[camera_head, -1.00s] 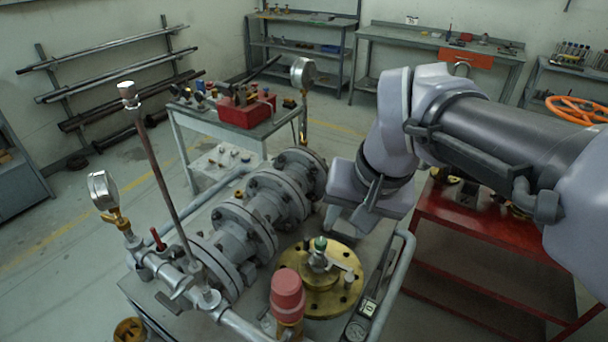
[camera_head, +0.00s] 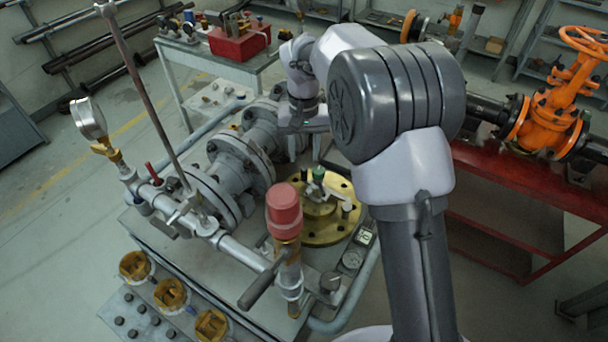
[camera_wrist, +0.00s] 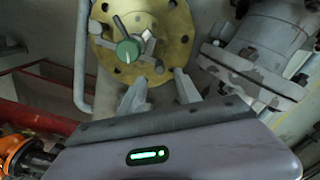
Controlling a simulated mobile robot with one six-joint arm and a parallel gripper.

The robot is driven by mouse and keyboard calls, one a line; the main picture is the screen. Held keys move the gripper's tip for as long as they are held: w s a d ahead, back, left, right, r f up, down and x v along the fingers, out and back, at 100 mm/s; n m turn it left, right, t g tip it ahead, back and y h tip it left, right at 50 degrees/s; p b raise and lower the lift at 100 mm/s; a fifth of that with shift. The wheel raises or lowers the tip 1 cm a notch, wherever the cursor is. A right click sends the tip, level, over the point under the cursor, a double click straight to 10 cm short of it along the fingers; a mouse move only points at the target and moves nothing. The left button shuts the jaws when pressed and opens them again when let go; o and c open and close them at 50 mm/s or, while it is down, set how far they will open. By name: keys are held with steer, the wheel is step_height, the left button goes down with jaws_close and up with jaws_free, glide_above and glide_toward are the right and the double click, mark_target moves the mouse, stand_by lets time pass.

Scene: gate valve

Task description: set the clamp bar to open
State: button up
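A round brass flange (camera_head: 345,232) with bolt holes lies on the bench. On top of it are a green knob (camera_head: 319,173) and a pale metal bar (camera_head: 337,194), which may be the clamp bar. In the wrist view the brass flange (camera_wrist: 178,50), the green knob (camera_wrist: 129,50) and short metal arms around it are at upper left. My gripper (camera_wrist: 160,77) is open, with its two fingers apart and nothing between them. The fingertips appear over the flange's near rim, to the lower right of the knob. In the head view my gripper (camera_head: 314,150) is just behind the flange, partly hidden.
A red-capped post (camera_head: 285,210) stands close in front of the flange. Grey flanged pipework (camera_head: 235,165) lies to its left, with a gauge (camera_head: 88,118) and a tall rod (camera_head: 145,90). A red table (camera_head: 500,170) carries an orange valve (camera_head: 545,120) at right.

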mark_target(304, 168)
step_height(304, 168, down, 7)
steer(key=shift+b, duration=1.1)
jaws_close()
stand_by(0.4)
